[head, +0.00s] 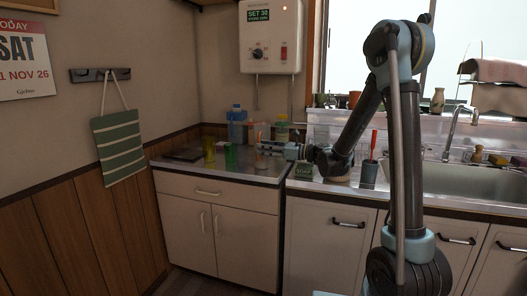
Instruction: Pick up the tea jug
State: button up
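No object is clearly recognisable as the tea jug at this size. My gripper (264,147) is low over the left counter, pointing left. A small, pale, see-through container (260,161) stands at its fingertips. I cannot tell whether the fingers touch it or are open or shut. Behind are a blue bottle (237,124) and a pale bottle with a yellow-green top (281,128).
The left counter (190,170) has a dark flat item (184,155) at its left. The sink (465,183) is further right. A water heater (271,37) hangs above.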

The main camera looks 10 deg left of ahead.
aim_at(259, 161)
jog(key=shift+w+a+f, duration=0.1)
jog(key=shift+w+a, duration=0.05)
jog(key=shift+a, duration=1.35)
grip_shut()
jog(key=shift+r, duration=0.2)
